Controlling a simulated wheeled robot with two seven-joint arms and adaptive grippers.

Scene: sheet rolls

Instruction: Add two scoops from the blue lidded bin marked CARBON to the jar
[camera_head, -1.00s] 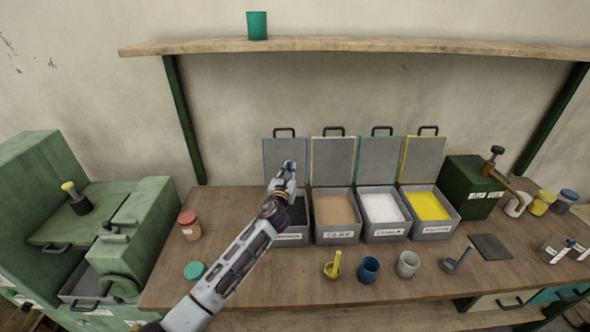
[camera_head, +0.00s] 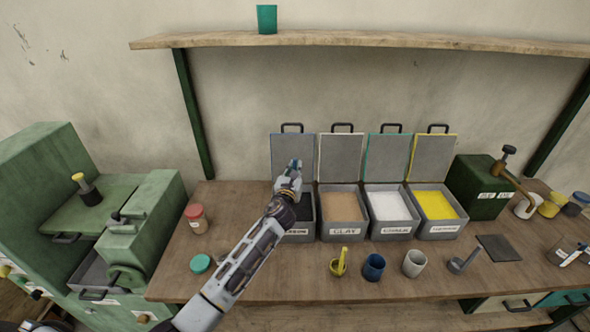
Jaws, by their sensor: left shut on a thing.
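The CARBON bin (camera_head: 304,236) is a grey box with dark contents at the left end of the bin row. Its blue-edged lid (camera_head: 285,150) stands open behind it. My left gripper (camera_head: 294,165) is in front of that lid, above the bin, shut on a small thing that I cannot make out. My left forearm hides the bin's left part and some of its label. A jar with a red lid (camera_head: 195,218) stands to the left on the bench. A teal lid or low lidded jar (camera_head: 200,263) is nearer the front edge. My right gripper is out of view.
Open CLAY (camera_head: 345,231), white-powder (camera_head: 391,230) and yellow-powder (camera_head: 441,229) bins stand to the right. A yellow scoop (camera_head: 340,265), blue cup (camera_head: 374,267), pale cup (camera_head: 414,263) and grey scoop (camera_head: 463,262) line the front. A shelf (camera_head: 360,40) runs above.

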